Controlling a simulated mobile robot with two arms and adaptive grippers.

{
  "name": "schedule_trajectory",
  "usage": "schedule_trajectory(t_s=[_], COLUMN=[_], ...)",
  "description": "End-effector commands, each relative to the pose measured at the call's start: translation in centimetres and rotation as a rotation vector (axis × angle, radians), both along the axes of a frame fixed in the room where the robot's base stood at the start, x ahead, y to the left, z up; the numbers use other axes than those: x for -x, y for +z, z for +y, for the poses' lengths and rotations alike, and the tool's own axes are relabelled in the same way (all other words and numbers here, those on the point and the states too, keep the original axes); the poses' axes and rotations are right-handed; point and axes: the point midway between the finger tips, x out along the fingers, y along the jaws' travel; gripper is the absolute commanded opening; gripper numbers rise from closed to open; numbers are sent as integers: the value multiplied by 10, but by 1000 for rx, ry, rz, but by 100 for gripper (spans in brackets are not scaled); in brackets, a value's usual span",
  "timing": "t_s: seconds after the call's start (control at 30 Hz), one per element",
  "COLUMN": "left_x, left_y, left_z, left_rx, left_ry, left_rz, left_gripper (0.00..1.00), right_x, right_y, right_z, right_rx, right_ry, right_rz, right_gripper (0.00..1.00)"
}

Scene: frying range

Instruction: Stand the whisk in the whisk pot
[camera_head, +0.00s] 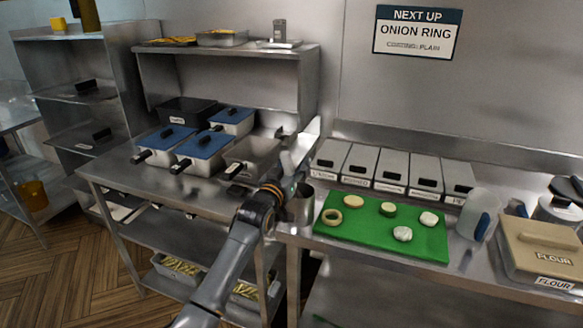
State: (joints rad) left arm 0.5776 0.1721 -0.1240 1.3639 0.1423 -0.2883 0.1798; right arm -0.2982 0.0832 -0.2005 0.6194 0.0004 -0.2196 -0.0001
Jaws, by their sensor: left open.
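My left gripper (300,142) is open at the middle of the view, where the two steel counters meet. Its pale fingers point up and away, and I see nothing held between them. A round steel pot (301,207) stands just below and beside the gripper, at the left end of the green board; it may be the whisk pot. The gripper and wrist partly cover it, and I cannot see into it. I cannot make out the whisk. My right gripper is not in view.
A green board (385,238) with rings and pale pieces lies on the right counter. Grey lidded bins (392,170) stand behind it. A flour box (540,250) is at far right.

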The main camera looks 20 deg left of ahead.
Motion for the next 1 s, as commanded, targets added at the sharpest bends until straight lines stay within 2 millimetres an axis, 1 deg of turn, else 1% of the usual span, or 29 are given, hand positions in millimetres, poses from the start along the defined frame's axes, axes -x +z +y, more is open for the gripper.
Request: schedule_trajectory(t_s=[0.17, 0.27, 0.5, 0.7, 0.83, 1.0], left_x=[12, 27, 74, 104, 115, 119], left_y=[-2, -3, -6, -8, -8, -8], left_z=[1, 2, 5, 7, 8, 8], left_rx=[0, -1, -1, 0, 0, 0], left_ry=[0, 0, 0, 0, 0, 1], left_rz=[0, -1, 1, 1, 0, 0], left_gripper=[50, 50, 50, 50, 50, 50], right_x=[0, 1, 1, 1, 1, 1], right_y=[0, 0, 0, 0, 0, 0], right_z=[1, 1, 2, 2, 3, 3], right_rx=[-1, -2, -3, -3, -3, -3], right_ry=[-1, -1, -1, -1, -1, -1], right_rz=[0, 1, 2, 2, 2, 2], right_gripper=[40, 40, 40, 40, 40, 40])
